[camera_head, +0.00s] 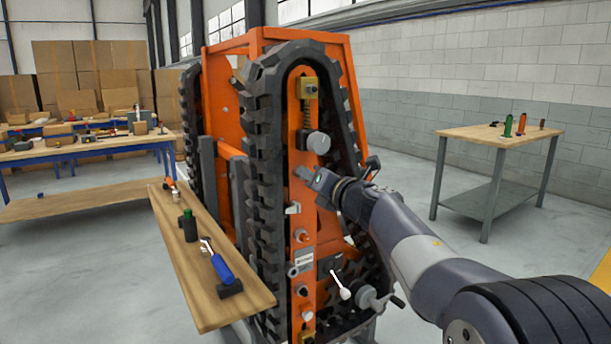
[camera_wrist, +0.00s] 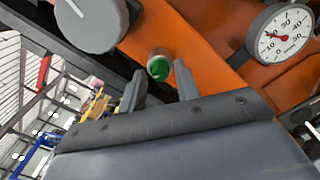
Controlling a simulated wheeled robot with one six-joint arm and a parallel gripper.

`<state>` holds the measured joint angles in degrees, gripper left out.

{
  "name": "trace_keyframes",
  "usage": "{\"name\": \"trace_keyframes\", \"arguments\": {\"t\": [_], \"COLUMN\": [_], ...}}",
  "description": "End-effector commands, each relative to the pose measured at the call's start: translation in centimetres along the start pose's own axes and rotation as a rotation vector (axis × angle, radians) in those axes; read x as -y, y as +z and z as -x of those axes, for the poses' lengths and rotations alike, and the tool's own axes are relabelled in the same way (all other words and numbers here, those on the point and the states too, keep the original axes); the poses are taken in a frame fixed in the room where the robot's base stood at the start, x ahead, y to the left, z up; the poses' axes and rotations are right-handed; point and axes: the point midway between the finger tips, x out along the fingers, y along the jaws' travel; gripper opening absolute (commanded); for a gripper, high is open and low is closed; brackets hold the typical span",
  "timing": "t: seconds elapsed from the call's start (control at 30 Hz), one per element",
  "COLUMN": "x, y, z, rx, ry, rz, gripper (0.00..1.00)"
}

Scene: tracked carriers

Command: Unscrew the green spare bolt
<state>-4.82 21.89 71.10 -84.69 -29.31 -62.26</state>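The green spare bolt (camera_wrist: 160,66) shows in the wrist view as a short round stub with a green end face and a pale collar, on the orange plate (camera_wrist: 188,40). The bolt lies just beyond the fingertips, roughly in line with the gap. I cannot tell the exact distance left to the bolt. In the head view my gripper (camera_head: 308,175) is at the orange upright of the tracked carrier (camera_head: 303,215), and I cannot make out the bolt there.
A black rubber track (camera_head: 262,190) flanks the upright. A wooden bench (camera_head: 190,262) with tools stands left.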

Motion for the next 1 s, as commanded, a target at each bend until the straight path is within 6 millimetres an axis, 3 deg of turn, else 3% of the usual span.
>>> {"name": "trace_keyframes", "arguments": {"t": [0.17,0.6,0.87,1.0], "x": [-0.30,-0.32,-0.11,-0.37], "y": [0.48,0.52,0.21,0.57], "z": [0.01,0.01,0.00,0.01], "rx": [-0.001,-0.001,0.000,-0.001], "ry": [-0.001,-0.002,-0.001,-0.002], "rz": [-0.107,-0.734,-0.888,-1.045], "gripper": [0.31,0.31,0.31,0.31]}}
